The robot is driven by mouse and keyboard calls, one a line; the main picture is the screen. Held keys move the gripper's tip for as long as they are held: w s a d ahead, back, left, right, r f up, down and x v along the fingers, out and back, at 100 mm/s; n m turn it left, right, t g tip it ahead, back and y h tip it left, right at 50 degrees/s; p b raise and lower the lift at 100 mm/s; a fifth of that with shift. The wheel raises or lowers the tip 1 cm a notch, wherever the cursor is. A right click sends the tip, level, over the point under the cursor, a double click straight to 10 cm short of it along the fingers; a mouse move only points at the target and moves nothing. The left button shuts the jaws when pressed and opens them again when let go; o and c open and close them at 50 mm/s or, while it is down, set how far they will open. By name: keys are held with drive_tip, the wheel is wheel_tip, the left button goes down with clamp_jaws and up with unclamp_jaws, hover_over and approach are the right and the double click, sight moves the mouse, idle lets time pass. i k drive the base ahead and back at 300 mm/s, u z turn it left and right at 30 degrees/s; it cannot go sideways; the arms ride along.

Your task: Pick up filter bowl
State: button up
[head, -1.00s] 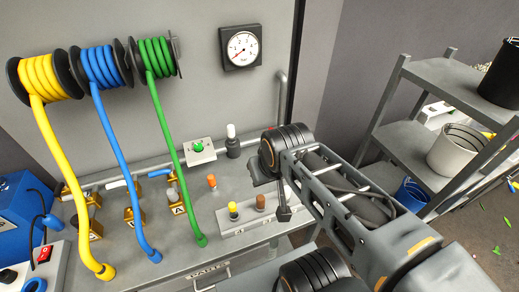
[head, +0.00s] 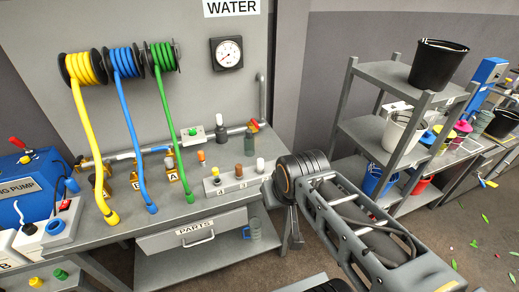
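I cannot say for certain which thing is the filter bowl. A small clear, greyish-green vessel (head: 255,229) with a blue handle stands on the lower shelf under the bench, right of the drawer. A grey-green cylinder (head: 249,146) stands on the bench top near the pipe, below a red and yellow part. My arm reaches in from the lower right, its elbow at the bench's right end. A narrow dark part, perhaps my gripper (head: 294,236), hangs below the elbow, apart from both vessels. Its fingers cannot be made out, nor whether it holds anything.
The grey bench (head: 133,213) carries hoses, brass fittings and a block with several plugs (head: 234,179). A rack (head: 345,125) with buckets stands at right. A blue pump (head: 32,190) is at left. Open floor lies between bench and rack.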

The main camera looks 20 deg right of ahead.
sight(249, 138)
drive_tip(key=z, duration=0.9)
drive_tip(key=i, duration=0.75)
drive_tip(key=u, duration=0.45)
drive_tip(key=k, duration=1.25)
drive_tip(key=u, duration=0.25)
drive_tip(key=i, duration=0.65)
drive_tip(key=u, duration=0.55)
drive_tip(key=i, duration=0.85)
drive_tip(key=z, duration=0.25)
